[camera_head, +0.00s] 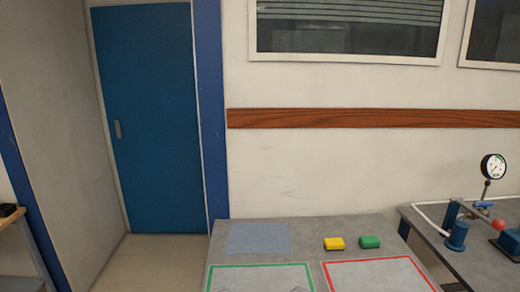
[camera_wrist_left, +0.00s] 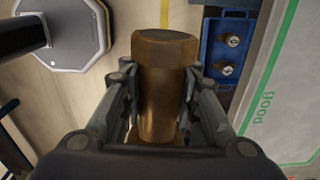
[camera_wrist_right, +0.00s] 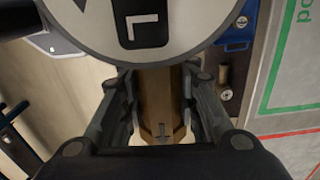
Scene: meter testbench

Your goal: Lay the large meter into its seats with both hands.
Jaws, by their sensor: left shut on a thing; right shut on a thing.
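My left gripper (camera_wrist_left: 160,72) is shut on a brass end (camera_wrist_left: 160,95) with a hexagonal collar, seen in the left wrist view. My right gripper (camera_wrist_right: 160,78) is shut on the other brass part (camera_wrist_right: 160,100) of the large meter. The meter's round white face (camera_wrist_right: 185,25), with a black "L" label, fills the top of the right wrist view. A blue bracket with two bolts (camera_wrist_left: 224,55) lies just right of the brass end in the left wrist view. Another blue bracket (camera_wrist_right: 236,35) is partly hidden behind the meter face. Neither gripper shows in the head view.
A side table at the right holds a pressure gauge (camera_head: 494,166) and piping. A blue door (camera_head: 150,120) stands behind.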

